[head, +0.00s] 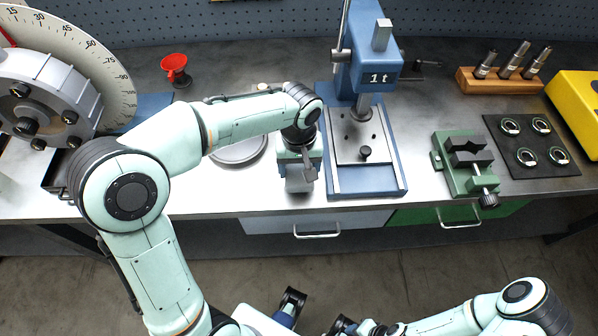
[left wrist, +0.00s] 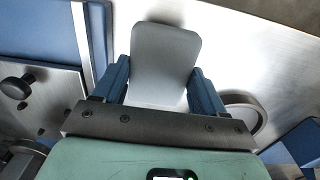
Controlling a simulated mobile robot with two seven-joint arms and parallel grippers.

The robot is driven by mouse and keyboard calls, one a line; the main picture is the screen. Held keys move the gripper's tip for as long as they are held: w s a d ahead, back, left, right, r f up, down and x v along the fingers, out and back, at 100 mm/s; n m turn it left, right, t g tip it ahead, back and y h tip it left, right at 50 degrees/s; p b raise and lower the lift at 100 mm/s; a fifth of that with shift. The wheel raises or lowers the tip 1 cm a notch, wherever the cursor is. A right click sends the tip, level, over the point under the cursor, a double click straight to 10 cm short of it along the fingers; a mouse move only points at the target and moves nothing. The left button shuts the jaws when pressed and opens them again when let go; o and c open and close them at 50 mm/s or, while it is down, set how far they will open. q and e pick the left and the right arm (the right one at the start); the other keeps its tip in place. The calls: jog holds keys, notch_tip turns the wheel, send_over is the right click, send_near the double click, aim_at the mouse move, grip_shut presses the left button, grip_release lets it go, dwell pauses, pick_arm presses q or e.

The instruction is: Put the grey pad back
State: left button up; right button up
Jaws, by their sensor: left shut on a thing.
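The grey pad (left wrist: 165,62) is a flat plate with rounded corners, seen between the blue fingers of my left gripper (left wrist: 165,85) in the left wrist view. The gripper is shut on it. In the head view my left gripper (head: 300,184) points down over the front of the metal bench, just left of the blue press (head: 377,75) marked "1 t".
A round grey dish (head: 240,151) lies left of the gripper. A dial machine (head: 45,98) and red cup (head: 175,68) stand further left. Right of the press are a green vise (head: 468,165), a black mat (head: 533,168) with rings, and a wooden block (head: 498,82).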

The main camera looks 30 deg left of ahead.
aim_at(299, 170)
pick_arm(q)
jog(key=shift+f, duration=1.3)
jog(key=shift+f, duration=0.2)
jog(key=o, duration=1.1)
jog(key=shift+r, duration=0.2)
jog(key=shift+r, duration=0.3)
notch_tip(299, 170, up, 12)
jog(key=p, duration=0.1)
jog(key=shift+f+p, duration=0.25)
jog(key=shift+p, duration=0.15)
